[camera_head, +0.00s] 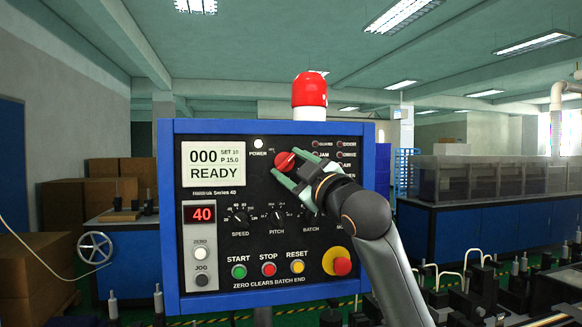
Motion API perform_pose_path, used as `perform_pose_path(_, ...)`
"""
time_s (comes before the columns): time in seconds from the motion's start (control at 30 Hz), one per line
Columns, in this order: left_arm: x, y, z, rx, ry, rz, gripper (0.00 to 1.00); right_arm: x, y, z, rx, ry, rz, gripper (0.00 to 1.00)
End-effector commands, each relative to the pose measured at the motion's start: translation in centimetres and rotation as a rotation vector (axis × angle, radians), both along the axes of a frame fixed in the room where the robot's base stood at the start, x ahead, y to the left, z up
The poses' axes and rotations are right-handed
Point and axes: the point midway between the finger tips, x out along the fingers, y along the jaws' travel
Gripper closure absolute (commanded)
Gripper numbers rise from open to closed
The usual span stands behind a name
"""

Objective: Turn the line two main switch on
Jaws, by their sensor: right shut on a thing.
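A blue-framed control panel (167,220) faces me, with a red rotary switch (284,159) near its top middle, beside the word POWER. A pale bar on the switch slants up to the right. My right gripper (287,165) comes in from the lower right. Its two green fingers are shut on the red switch, one above and one below it. A white lamp (258,143) is left of the switch, and a screen (216,164) reads READY. My gripper hides part of the lettering around the switch. My left gripper is not in view.
Below are small black knobs (239,218), green START (239,271), red STOP (268,269) and yellow RESET (298,267) buttons. A red emergency stop (342,266) sits close to my right arm. A red beacon (309,90) tops the panel. Machines stand behind on the right.

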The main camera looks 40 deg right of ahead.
Motion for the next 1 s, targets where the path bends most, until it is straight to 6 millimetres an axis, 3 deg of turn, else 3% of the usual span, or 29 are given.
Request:
perform_pose_path(0.23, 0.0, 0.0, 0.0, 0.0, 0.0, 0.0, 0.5, 0.1, 0.0, -0.2, 0.005, 0.005, 0.002, 0.96)
perform_pose_path(0.27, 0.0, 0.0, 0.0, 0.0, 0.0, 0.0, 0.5, 0.1, 0.0, -0.2, 0.005, 0.005, 0.002, 0.39)
perform_pose_path(0.5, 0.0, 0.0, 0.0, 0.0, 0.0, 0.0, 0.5, 0.1, 0.0, -0.1, 0.002, 0.003, 0.001, 0.12)
perform_pose_path(0.83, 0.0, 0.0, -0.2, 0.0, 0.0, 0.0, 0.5, -0.3, 0.1, -0.2, 0.0, 0.001, 0.001, 0.1)
perform_pose_path(1.0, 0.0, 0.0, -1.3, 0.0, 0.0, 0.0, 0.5, -2.5, 0.6, -1.1, -0.003, 0.001, -0.001, 0.1)
